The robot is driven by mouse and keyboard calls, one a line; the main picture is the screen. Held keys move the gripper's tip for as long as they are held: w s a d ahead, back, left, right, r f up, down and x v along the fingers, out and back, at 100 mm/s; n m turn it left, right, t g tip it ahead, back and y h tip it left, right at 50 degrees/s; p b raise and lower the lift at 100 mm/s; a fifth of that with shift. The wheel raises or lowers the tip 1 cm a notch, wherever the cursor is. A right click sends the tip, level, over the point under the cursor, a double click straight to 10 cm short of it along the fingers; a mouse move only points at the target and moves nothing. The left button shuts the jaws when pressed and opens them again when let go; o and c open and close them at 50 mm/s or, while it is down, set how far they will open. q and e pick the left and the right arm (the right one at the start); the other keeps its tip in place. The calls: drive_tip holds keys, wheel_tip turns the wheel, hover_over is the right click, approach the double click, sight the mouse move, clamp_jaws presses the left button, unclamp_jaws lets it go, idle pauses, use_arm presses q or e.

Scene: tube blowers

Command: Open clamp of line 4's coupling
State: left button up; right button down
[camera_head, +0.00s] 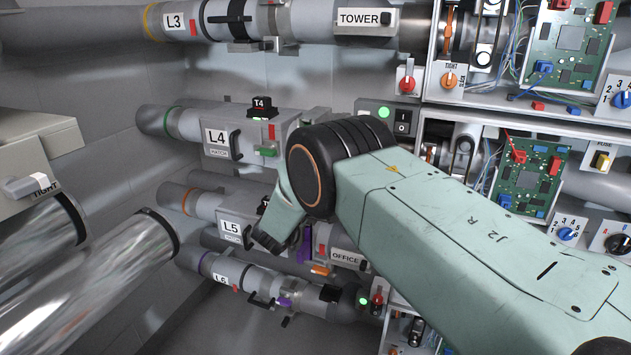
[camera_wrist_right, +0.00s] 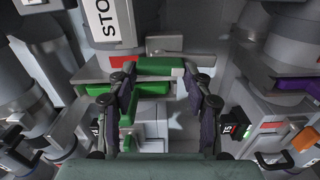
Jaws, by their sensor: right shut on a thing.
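Line 4 is the pipe with the green ring and the L4 label (camera_head: 216,136) in the head view. A green clamp part (camera_head: 267,152) shows low on its coupling housing (camera_head: 290,122), with a small red mark above it. In the right wrist view, green clamp parts (camera_wrist_right: 155,67) lie below a pipe with a label reading "STO". My right gripper (camera_wrist_right: 160,97) has its two dark fingers on either side of the clamp and is shut on a green part, though the exact contact is unclear. My left gripper is in neither view.
Line L3 (camera_head: 255,22) runs above; L5 (camera_head: 232,228) and L6 (camera_head: 222,279) run below. A switch box with a green light (camera_head: 384,113) stands right of line 4. Circuit boards (camera_head: 571,38) and knobs fill the right. Large metal tubes (camera_head: 95,280) lie at lower left.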

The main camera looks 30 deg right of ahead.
drive_tip(key=shift+n, duration=0.5)
drive_tip(key=c, duration=0.6)
unclamp_jaws()
drive_tip(key=shift+o, duration=0.2)
drive_tip(key=v, duration=1.2)
